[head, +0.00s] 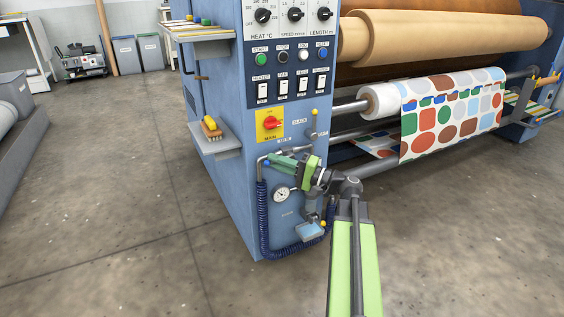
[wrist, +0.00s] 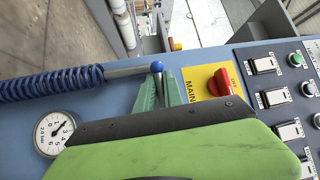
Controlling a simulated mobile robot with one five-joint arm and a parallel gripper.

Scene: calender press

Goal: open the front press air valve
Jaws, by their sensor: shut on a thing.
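The knob is also a small blue spot (head: 267,162) at the lower front of the blue press cabinet in the head view. My gripper (head: 277,161) reaches the cabinet front from the right and is shut on the lever. Its green fingertips (wrist: 166,92) sit right at the knob in the wrist view. The fingers and my wrist hide most of the lever and the valve body, so the lever's angle is hard to tell.
A round pressure gauge (head: 282,195) is close below my gripper. A coiled blue hose (head: 262,222) hangs beside it. The red main switch (head: 271,122) is just above, and a small shelf with a brush (head: 211,127) juts out left. The floor in front is clear.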

